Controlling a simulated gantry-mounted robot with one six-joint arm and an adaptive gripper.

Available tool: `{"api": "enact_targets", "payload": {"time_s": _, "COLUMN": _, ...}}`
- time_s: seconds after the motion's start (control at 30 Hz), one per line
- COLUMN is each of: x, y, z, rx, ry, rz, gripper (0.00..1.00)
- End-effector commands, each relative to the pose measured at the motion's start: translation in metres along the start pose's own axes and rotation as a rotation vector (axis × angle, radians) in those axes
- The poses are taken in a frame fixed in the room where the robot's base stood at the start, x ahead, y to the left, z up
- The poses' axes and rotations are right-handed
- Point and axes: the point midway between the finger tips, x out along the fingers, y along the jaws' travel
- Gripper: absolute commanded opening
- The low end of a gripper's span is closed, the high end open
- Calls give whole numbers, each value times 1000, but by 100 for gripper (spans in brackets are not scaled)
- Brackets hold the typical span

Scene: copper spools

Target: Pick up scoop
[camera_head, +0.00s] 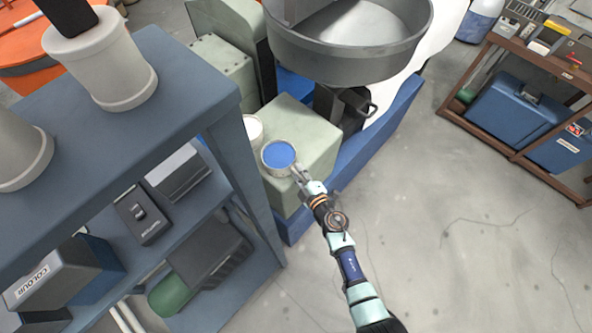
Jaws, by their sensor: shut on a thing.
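My gripper (300,173) is at the right rim of a round, light-coloured container (267,171) with a blue surface inside its rim. The container is on a pale green block-shaped surface (312,125). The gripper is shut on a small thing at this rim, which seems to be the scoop. The scoop's shape is too small and too hidden by the fingers to make out. I cannot tell whether it is inside the container or above it.
A white round container (253,130) stands just behind, partly hidden by the blue-grey shelf (190,75) at left. A large grey round pan (350,65) overhangs the back. A brown rack (515,100) with blue cases stands at right. The floor at lower right is clear.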

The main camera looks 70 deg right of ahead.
Motion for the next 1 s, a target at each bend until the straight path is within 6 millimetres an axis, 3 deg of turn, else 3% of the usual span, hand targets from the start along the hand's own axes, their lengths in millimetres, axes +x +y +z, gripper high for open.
{"api": "enact_targets", "payload": {"time_s": 0.17, "x": -7, "y": 33, "z": -20, "rx": -1, "ry": 3, "rz": 5, "gripper": 0}}
{"api": "enact_targets", "payload": {"time_s": 0.33, "x": -19, "y": 79, "z": -49, "rx": -3, "ry": 3, "rz": 5, "gripper": 0}}
{"api": "enact_targets", "payload": {"time_s": 0.47, "x": -20, "y": 84, "z": -53, "rx": -6, "ry": 8, "rz": 5, "gripper": 0}}
{"api": "enact_targets", "payload": {"time_s": 0.8, "x": -34, "y": 138, "z": -85, "rx": -5, "ry": 5, "rz": 10, "gripper": 0}}
{"api": "enact_targets", "payload": {"time_s": 1.0, "x": -40, "y": 158, "z": -98, "rx": -3, "ry": 4, "rz": 7, "gripper": 0}}
